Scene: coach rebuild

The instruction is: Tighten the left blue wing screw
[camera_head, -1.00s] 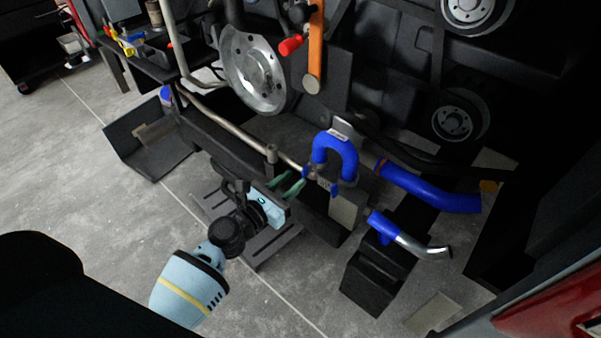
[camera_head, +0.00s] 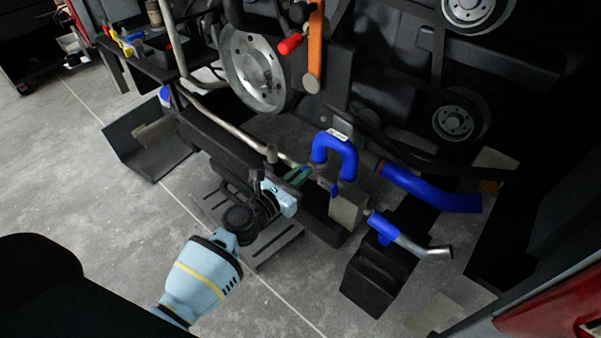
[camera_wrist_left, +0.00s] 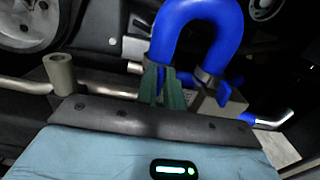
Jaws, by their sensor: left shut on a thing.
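A blue U-shaped hose (camera_head: 335,143) arches over metal pipe ends; it fills the upper middle of the left wrist view (camera_wrist_left: 198,22). My left gripper (camera_head: 302,173) reaches the foot of the hose's left leg. Its green fingers also show in the left wrist view (camera_wrist_left: 163,84). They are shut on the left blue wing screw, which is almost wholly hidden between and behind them. A second blue wing screw (camera_head: 335,190) sits at the foot of the right leg, apart from the fingers. My right gripper is in neither current view.
A straight metal pipe (camera_head: 228,127) runs toward the hose's left foot, with a grey upright stub (camera_wrist_left: 60,74) beside my gripper. Blue hoses (camera_head: 430,188) lie to the right. Open tiled floor (camera_head: 110,225) is at the left.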

